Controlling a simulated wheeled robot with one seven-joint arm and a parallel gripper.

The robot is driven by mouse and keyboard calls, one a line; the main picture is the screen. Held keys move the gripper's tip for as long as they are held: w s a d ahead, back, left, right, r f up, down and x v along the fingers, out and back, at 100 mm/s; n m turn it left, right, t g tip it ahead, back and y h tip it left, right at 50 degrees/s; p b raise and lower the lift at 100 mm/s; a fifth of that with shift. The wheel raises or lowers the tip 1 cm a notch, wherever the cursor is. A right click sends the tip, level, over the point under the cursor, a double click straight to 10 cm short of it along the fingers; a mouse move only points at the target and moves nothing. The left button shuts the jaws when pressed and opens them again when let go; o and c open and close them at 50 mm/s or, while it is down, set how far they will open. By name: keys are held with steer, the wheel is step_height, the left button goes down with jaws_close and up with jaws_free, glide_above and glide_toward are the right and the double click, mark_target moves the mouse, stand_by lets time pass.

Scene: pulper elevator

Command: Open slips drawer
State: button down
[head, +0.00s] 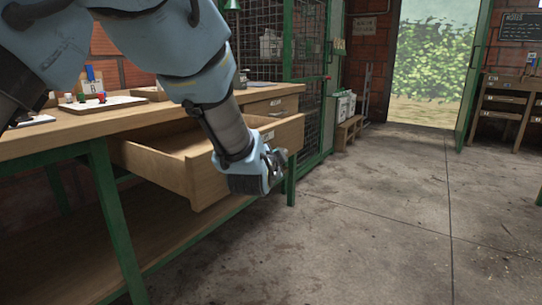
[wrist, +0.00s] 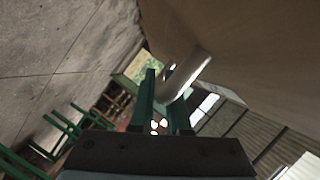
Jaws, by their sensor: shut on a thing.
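A wooden drawer (head: 165,165) under the bench top is pulled well out, and its inside shows empty where I can see it. A small label on its front is too small to read. My gripper (head: 277,160) is at the drawer's front face. In the wrist view, the two fingers of my gripper (wrist: 160,100) are at a shiny metal handle (wrist: 187,74) on the drawer's wooden front (wrist: 250,45), shut on it. In the head view my gripper and forearm hide the handle and part of the front.
The wooden bench top (head: 60,135) holds a white tray (head: 100,103) with small items. A green bench leg (head: 118,220) stands at the left, and a lower shelf (head: 180,255) runs beneath. A green mesh cage (head: 305,70) is behind. The concrete floor (head: 390,220) at right is clear.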

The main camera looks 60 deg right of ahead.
steer(key=c, duration=0.9)
jaws_free()
steer(key=p+v, duration=0.1)
steer(key=v, duration=1)
steer(key=shift+d+p, duration=0.1)
steer(key=shift+p, duration=0.3)
steer(key=shift+s, duration=0.1)
